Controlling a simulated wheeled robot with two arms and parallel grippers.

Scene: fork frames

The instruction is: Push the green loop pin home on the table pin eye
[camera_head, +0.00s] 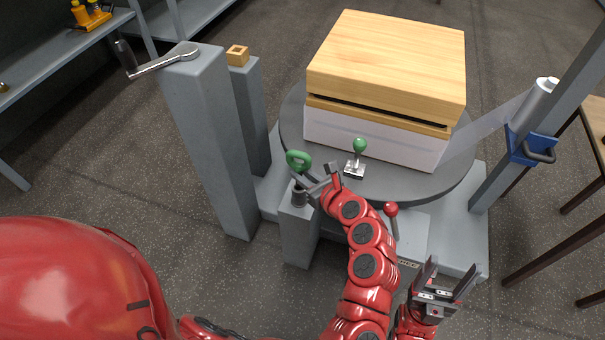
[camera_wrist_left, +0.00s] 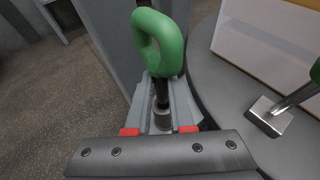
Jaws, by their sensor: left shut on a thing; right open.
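The green loop pin (camera_head: 292,156) stands roughly upright above the table pin eye (camera_head: 299,198), a dark ring on a short grey post beside the round table. My left gripper (camera_head: 319,184) is shut on the pin just below its loop. In the left wrist view the green loop (camera_wrist_left: 179,45) rises beyond the fingers, with a dark shank running down to a grey collar (camera_wrist_left: 162,119). I cannot tell how deep the shank sits in the eye. My right gripper (camera_head: 441,284) is open and empty at the lower right, away from the pin.
The round grey turntable (camera_head: 398,190) carries a boxed load with a wooden top (camera_head: 390,55). A green-knobbed lever (camera_head: 359,147) stands near its front edge. A tall grey post with a crank (camera_head: 205,130) is left of the pin. A red-knobbed lever (camera_head: 390,209) is near my left arm.

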